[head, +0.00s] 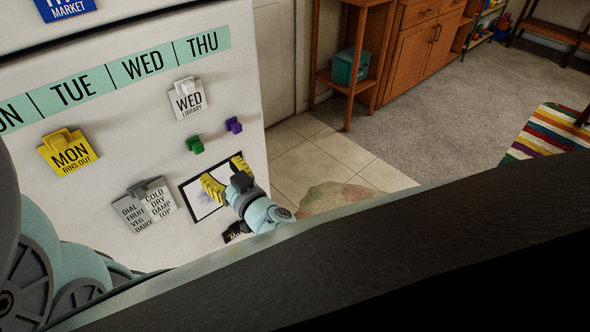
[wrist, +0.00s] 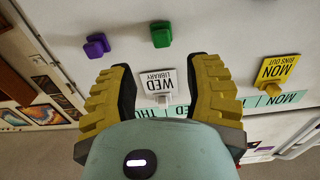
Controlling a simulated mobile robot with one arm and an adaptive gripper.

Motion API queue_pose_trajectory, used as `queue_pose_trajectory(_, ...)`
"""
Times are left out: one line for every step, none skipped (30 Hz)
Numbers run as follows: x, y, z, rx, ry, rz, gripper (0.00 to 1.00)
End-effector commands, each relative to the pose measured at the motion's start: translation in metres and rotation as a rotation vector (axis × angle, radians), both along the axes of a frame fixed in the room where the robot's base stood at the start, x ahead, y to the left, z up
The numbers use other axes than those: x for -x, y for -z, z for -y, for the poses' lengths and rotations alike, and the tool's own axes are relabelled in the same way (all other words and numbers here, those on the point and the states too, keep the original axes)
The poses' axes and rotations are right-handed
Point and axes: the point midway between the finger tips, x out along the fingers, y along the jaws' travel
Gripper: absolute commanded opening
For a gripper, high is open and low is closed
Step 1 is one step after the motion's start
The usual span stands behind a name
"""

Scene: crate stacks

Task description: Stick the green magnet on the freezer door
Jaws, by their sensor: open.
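The green magnet (head: 195,144) sits on a large white door panel (head: 110,110), below the WED LIBRARY card and left of a purple magnet. The green magnet also shows in the wrist view (wrist: 161,37), beyond the fingertips. My gripper (head: 227,177) has yellow ribbed fingers and is open and empty. In the wrist view (wrist: 163,72) the magnet is clear of both fingers. A second white panel (head: 120,8) lies above a dark seam; neither panel is labelled as the freezer.
The purple magnet (head: 234,125) is close to the green one. A wooden shelf (head: 345,80) stands right of the panel.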

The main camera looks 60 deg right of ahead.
Motion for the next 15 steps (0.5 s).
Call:
queue_pose_trajectory(-0.003,-0.001,0.002,0.001,0.002,0.002,0.50)
queue_pose_trajectory(-0.005,-0.001,0.002,0.001,0.001,0.002,0.50)
queue_pose_trajectory(-0.010,-0.001,0.003,0.003,0.001,0.002,0.50)
queue_pose_trajectory(-0.013,-0.001,0.004,0.003,0.000,0.003,0.50)
queue_pose_trajectory(-0.017,-0.002,0.005,0.003,-0.001,0.005,0.50)
queue_pose_trajectory(-0.023,-0.002,0.006,0.005,-0.002,0.006,0.50)
queue_pose_trajectory(-0.027,-0.002,0.006,0.004,-0.002,0.007,0.50)
queue_pose_trajectory(-0.031,-0.002,0.007,0.004,-0.002,0.006,0.50)
queue_pose_trajectory(-0.037,-0.001,0.009,0.003,-0.002,0.004,0.50)
queue_pose_trajectory(-0.041,-0.001,0.010,0.003,-0.001,0.004,0.50)
queue_pose_trajectory(-0.045,-0.001,0.011,0.003,-0.001,0.004,0.50)
queue_pose_trajectory(-0.051,-0.001,0.012,0.003,-0.002,0.005,0.50)
queue_pose_trajectory(-0.055,-0.001,0.013,0.004,-0.003,0.006,0.50)
queue_pose_trajectory(-0.059,-0.002,0.013,0.005,-0.004,0.006,0.50)
queue_pose_trajectory(-0.065,-0.003,0.015,0.005,-0.004,0.007,0.50)
